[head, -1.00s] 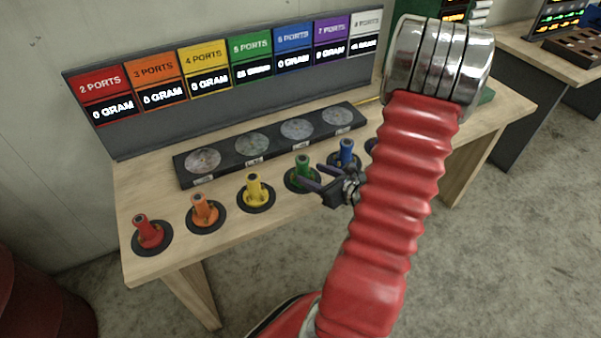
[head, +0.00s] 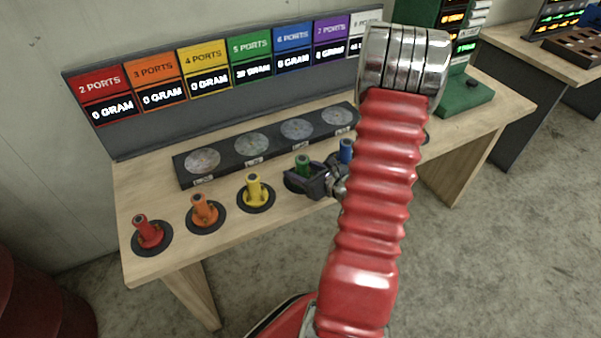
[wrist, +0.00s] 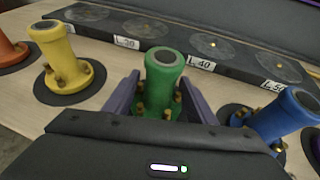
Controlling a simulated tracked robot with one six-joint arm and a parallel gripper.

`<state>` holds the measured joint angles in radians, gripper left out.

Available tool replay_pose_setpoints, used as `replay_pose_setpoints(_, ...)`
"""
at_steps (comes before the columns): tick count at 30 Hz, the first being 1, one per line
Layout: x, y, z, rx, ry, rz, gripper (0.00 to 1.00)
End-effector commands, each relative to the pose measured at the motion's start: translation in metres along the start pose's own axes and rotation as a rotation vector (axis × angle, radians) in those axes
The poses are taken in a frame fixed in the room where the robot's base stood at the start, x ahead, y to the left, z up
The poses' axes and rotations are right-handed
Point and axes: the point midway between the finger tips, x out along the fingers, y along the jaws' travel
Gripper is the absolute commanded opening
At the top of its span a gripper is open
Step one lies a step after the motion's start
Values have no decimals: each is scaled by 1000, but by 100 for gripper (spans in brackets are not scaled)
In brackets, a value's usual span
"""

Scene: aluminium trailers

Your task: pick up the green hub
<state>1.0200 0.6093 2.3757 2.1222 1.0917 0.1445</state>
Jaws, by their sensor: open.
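The green hub (head: 302,163) stands upright on its round black pad on the wooden table, between the yellow hub and the blue hub. My gripper (head: 300,184) is in front of it and hides its lower part in the head view. In the wrist view the green hub (wrist: 164,82) stands between the two purple fingers of my open gripper (wrist: 155,98). The fingers are on its left and right sides, and a small gap seems to show on each side. The gripper body hides the near edge of its base.
The yellow hub (head: 254,188) stands to the left and the blue hub (head: 346,151) close to the right. Orange (head: 204,208) and red (head: 148,230) hubs stand further left. A dark tray (head: 228,157) with round discs lies behind. A display board (head: 130,127) stands at the back.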

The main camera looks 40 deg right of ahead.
Motion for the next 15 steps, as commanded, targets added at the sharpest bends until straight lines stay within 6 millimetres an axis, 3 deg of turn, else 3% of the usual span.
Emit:
replay_pose_setpoints(6, 27, 2, 1, -1, -1, 3, 51)
replay_pose_setpoints(15, 31, 2, 1, 0, 0, 0, 51)
